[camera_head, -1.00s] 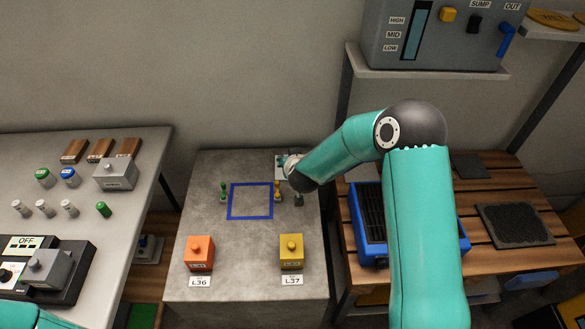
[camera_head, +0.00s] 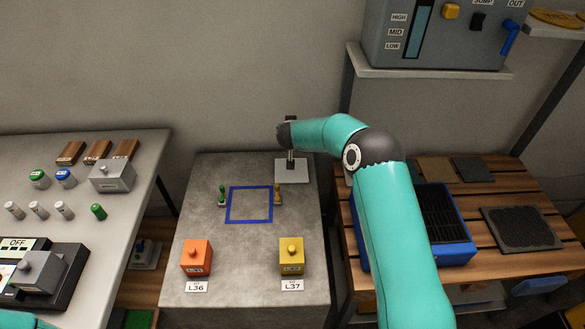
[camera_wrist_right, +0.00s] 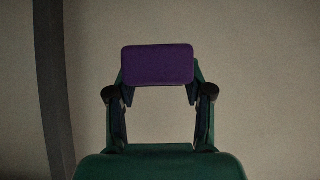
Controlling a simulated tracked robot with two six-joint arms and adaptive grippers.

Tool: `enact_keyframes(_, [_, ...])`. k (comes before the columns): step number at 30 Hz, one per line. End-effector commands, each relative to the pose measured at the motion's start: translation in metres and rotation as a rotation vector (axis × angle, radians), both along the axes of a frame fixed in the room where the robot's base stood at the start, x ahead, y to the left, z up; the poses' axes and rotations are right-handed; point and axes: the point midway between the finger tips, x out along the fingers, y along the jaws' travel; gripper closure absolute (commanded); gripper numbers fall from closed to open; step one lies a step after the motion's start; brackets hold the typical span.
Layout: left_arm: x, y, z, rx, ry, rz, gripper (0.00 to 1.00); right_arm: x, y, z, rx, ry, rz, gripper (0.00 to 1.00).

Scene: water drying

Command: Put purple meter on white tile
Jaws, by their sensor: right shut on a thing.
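The purple meter (camera_wrist_right: 158,64) shows in the right wrist view as a purple block between the fingers of my right gripper (camera_wrist_right: 158,90), which is shut on it. In the head view my right wrist is over the back of the grey stone-topped table. A dark upright shape there stands in front of the white tile (camera_head: 301,176), a pale square plate at the back edge. The meter's purple face is hidden in the head view, and I cannot tell whether it touches the tile. My left gripper is out of view; only a bit of my left arm shows at the bottom left.
Orange (camera_head: 197,258) and yellow (camera_head: 291,257) boxes stand in front. A blue crate (camera_head: 449,254) stands on the slatted bench at right.

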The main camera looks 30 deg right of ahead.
Motion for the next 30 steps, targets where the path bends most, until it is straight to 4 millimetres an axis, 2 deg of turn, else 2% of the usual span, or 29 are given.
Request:
enact_keyframes(1, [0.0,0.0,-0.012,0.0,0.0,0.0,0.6,-0.001,0.0,-0.022,0.0,0.004,0.001,0.92])
enact_keyframes(9, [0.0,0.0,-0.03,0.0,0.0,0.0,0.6,-0.001,0.0,-0.087,0.0,0.002,0.0,0.92])
enact_keyframes(12, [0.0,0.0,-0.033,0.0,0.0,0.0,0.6,-0.001,-0.001,-0.101,0.0,0.001,-0.001,0.92])
enact_keyframes(20, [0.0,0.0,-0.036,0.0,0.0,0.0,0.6,-0.001,-0.001,-0.118,0.0,0.001,-0.002,0.92])
enact_keyframes(27, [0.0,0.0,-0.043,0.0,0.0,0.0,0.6,-0.001,-0.001,-0.15,0.0,0.0,-0.002,0.92])
enact_keyframes(30, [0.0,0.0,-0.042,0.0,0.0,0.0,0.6,-0.001,-0.001,-0.152,0.0,-0.001,-0.002,0.92])
